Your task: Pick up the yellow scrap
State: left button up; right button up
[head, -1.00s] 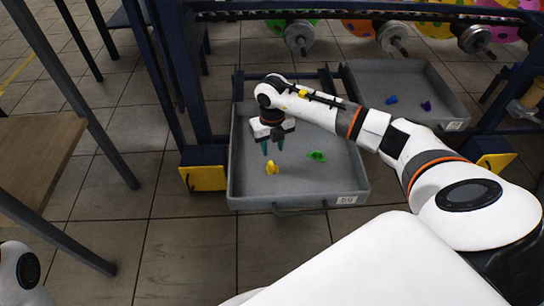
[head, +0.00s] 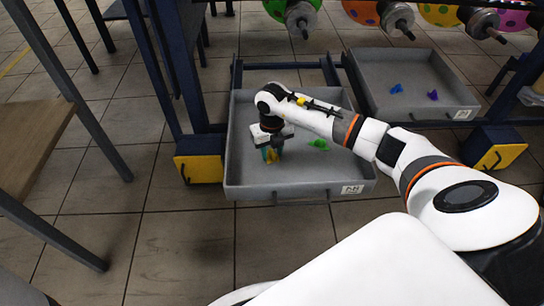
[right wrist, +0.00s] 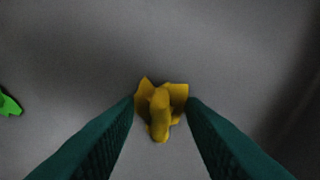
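The yellow scrap (right wrist: 160,108) lies on the grey floor of the near drawer (head: 300,190). In the right wrist view it sits between the two teal fingertips of my right gripper (right wrist: 161,104). The fingers are apart, one on each side, with the scrap's wider end close to both tips; I cannot tell if they touch it. In the head view my right gripper (head: 271,156) is low in the drawer, with the scrap (head: 271,155) partly hidden by the fingers. My left gripper is not in view.
A green scrap (head: 319,144) lies to the right in the same drawer. A second drawer (head: 425,113) holds a blue scrap (head: 397,88) and a purple scrap (head: 432,95). A blue frame with yellow feet (head: 199,169) and a wooden table (head: 30,145) stand around.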

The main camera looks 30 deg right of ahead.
grip_shut()
dwell(0.4)
